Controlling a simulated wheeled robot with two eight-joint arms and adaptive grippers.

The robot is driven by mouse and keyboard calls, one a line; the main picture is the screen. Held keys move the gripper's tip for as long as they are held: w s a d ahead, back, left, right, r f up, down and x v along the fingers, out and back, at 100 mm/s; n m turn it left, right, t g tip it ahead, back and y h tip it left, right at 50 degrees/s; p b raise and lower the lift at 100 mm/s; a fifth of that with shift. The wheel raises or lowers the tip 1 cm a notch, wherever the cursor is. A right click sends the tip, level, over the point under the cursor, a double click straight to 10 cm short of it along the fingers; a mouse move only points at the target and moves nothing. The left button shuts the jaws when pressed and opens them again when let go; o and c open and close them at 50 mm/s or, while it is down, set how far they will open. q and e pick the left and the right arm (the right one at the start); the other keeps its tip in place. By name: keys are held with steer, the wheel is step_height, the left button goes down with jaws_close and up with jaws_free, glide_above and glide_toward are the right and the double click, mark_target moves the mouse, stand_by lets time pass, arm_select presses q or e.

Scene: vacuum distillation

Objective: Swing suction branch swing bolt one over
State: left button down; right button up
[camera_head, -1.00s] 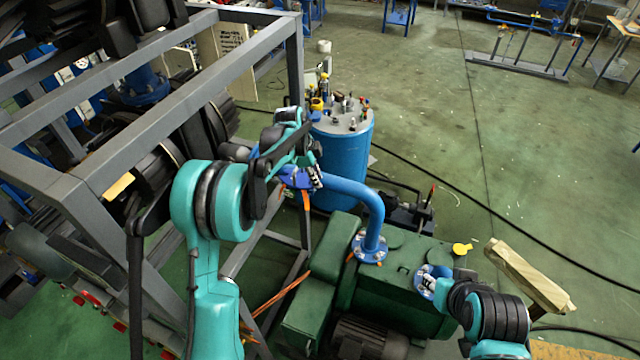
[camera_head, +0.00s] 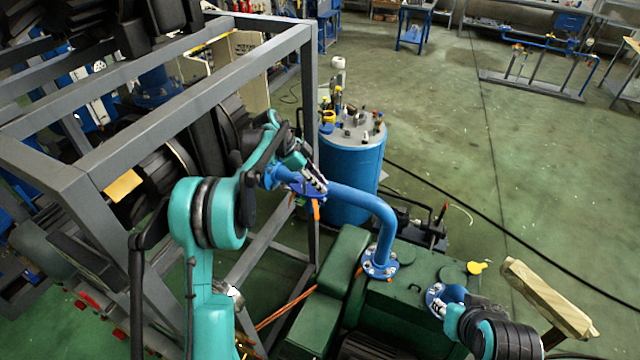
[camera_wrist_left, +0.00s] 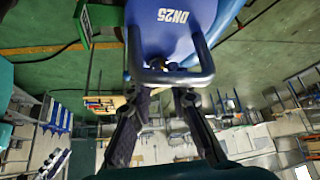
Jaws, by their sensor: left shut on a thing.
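The blue suction branch pipe (camera_head: 365,200) curves from the flange on the green pump up and left to a blue fitting (camera_head: 308,187). In the left wrist view the fitting (camera_wrist_left: 175,22) is marked DN25, with a grey U-shaped metal loop (camera_wrist_left: 172,74) in front of it. My left gripper (camera_head: 296,168) is at this fitting. Its dark fingers (camera_wrist_left: 163,96) reach up to the loop and are shut on a small part there, seemingly the swing bolt; the contact is mostly hidden. My right gripper (camera_head: 442,306) is by a second pump flange (camera_head: 447,292); its fingers are unclear.
The green pump (camera_head: 410,300) stands below the pipe. A blue drum (camera_head: 348,180) with small items on top stands behind it. A grey steel frame (camera_head: 190,120) crowds my left arm. A wooden beam (camera_head: 545,295) is at right. Open floor lies beyond.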

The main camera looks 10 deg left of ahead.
arm_select(q)
steer(key=c, duration=1.6)
jaws_free()
steer(key=shift+a, duration=0.1)
steer(key=shift+c, duration=0.2)
